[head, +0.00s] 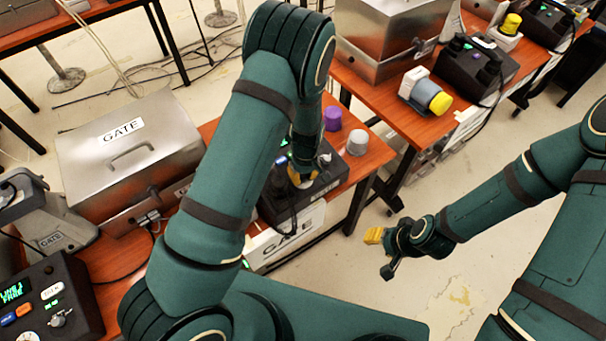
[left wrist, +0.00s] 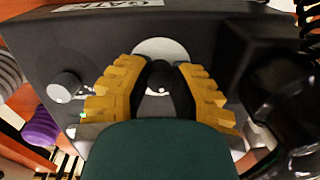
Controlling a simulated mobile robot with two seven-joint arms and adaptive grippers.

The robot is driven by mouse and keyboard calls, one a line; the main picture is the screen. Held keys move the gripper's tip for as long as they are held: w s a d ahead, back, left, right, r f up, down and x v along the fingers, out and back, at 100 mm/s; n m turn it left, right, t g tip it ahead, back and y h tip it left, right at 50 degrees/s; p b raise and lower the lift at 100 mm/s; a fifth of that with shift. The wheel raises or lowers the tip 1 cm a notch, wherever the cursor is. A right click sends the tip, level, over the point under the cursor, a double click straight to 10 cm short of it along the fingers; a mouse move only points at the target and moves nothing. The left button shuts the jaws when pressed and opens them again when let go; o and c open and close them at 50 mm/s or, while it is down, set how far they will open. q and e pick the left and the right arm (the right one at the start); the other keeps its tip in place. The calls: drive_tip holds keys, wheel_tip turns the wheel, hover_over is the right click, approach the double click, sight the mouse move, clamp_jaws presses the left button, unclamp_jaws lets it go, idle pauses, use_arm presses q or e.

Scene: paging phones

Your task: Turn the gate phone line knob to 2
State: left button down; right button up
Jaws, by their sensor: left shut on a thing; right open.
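The gate phone (head: 327,183) is a black box at the table's edge, with a white GATE sign hanging below it. It fills much of the left wrist view (left wrist: 195,25). There, a black knob (left wrist: 158,78) stands on a white round dial (left wrist: 160,47). My left gripper (left wrist: 157,90) has its yellow fingers on both sides of this knob, shut on it. The dial's numbers cannot be read. In the head view my arm partly covers my left gripper (head: 301,180) and hides the knob. My right gripper (head: 381,250) is open and empty above the floor.
A smaller grey knob (left wrist: 65,87) is on the same panel. A purple cylinder (head: 332,118) and a grey one (head: 357,142) stand beside the phone. A metal GATE box (head: 125,160) is to the left. A second table (head: 400,119) is at upper right.

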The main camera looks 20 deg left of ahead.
use_arm(q)
drive_tip(key=shift+m, duration=0.6)
drive_tip(key=c, duration=0.8)
unclamp_jaws()
drive_tip(key=shift+o, duration=0.2)
